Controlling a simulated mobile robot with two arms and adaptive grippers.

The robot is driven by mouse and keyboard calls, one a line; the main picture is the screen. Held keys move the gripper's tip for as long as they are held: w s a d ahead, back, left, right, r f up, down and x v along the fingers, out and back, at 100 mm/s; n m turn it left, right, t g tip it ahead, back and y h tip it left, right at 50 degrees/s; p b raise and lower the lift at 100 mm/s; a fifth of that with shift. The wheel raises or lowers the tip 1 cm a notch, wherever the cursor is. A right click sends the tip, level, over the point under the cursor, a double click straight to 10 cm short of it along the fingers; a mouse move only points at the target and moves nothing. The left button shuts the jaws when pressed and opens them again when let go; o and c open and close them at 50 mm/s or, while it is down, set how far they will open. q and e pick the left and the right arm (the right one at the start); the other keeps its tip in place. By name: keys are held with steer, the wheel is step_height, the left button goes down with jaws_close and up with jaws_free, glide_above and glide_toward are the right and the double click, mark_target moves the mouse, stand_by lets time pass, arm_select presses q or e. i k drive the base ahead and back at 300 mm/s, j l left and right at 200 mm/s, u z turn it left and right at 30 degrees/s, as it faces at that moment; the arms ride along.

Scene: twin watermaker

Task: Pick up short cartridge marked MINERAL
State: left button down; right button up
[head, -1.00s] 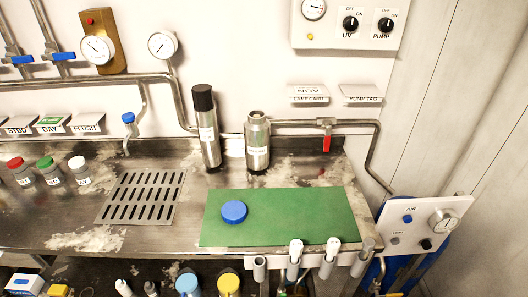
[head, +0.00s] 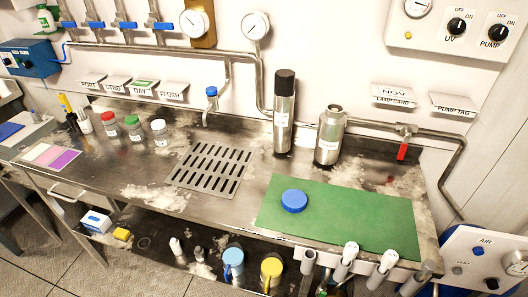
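I cannot read the word MINERAL on anything in the head view, so I cannot tell which thing is the short cartridge. Small white cylindrical pieces (head: 176,247) stand on the dark lower shelf, with a grey one (head: 198,254) beside them. White-topped tubes (head: 349,252) sit in a rack along the bench's front edge at the right. A tall steel cylinder with a black cap (head: 284,112) and a shorter steel housing with an open top (head: 329,137) stand upright at the back of the bench; their labels are too small to read surely. Neither gripper is in view.
A blue round lid (head: 294,201) lies on the green mat (head: 340,220). Left of it are a slotted drain (head: 210,168) and three capped bottles (head: 135,129). Blue (head: 233,262) and yellow (head: 271,272) lidded containers are on the lower shelf. A red-handled valve (head: 403,146) hangs at the right.

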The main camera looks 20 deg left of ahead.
mark_target(175, 244)
steer(key=k+j, duration=0.15)
steer(key=j, duration=0.25)
steer(key=k+j, duration=0.1)
steer(key=j, duration=0.25)
steer(key=k+j, duration=0.15)
steer(key=j, duration=0.25)
steer(key=k+j, duration=0.1)
steer(key=j, duration=0.25)
